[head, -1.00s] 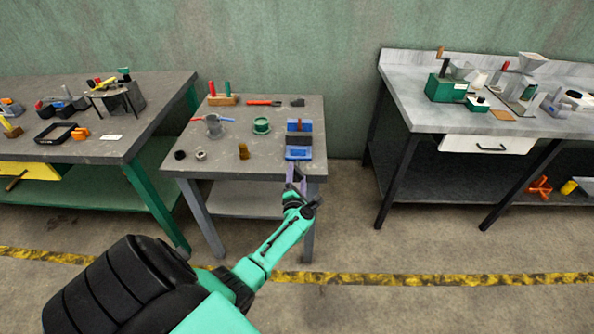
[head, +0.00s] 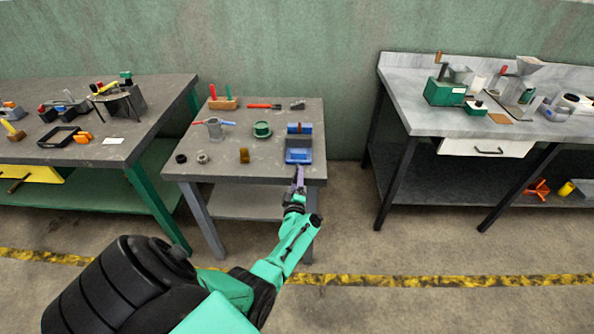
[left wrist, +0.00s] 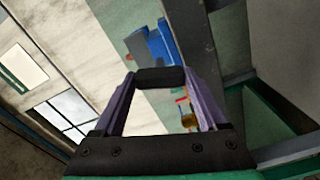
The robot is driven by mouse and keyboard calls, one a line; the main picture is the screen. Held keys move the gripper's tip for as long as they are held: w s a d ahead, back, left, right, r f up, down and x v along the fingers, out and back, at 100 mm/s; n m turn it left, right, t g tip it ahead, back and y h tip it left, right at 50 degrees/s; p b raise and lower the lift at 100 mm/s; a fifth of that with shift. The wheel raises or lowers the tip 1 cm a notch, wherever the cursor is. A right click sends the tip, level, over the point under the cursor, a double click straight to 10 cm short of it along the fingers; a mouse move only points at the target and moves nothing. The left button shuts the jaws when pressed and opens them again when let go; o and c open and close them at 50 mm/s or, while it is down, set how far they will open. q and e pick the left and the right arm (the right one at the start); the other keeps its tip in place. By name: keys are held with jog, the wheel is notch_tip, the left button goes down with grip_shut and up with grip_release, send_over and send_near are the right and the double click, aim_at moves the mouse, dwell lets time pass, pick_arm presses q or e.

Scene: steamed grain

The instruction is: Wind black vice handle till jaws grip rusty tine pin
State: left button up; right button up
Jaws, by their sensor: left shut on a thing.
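The blue vice (head: 299,156) sits at the front right of the small grey table, with a second blue part (head: 292,128) behind its front block. A small reddish-brown spot at that rear part may be the rusty tine pin; it is too small to tell whether the jaws touch it. My left gripper (head: 300,168) is at the table's front edge, just in front of the vice. In the left wrist view its purple fingers are shut on the black handle (left wrist: 160,77), held crosswise between the tips. The blue vice (left wrist: 160,43) shows beyond it, tilted. My right gripper is out of view.
The small table (head: 215,168) also holds a green round part (head: 262,130), a brass piece (head: 244,155), a grey mug-like part (head: 215,128) and a red-handled tool (head: 264,106). Workbenches stand left (head: 95,155) and right (head: 415,118). Floor in front is clear.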

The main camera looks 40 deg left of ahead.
pick_arm(q)
jog(key=m+b, duration=0.1)
jog(key=m, duration=3.4)
jog(key=shift+b, duration=0.35)
jog(key=shift+r+m, duration=0.1)
jog(key=shift+m, duration=0.2)
jog(key=o, duration=1.3)
jog(key=shift+w, duration=0.1)
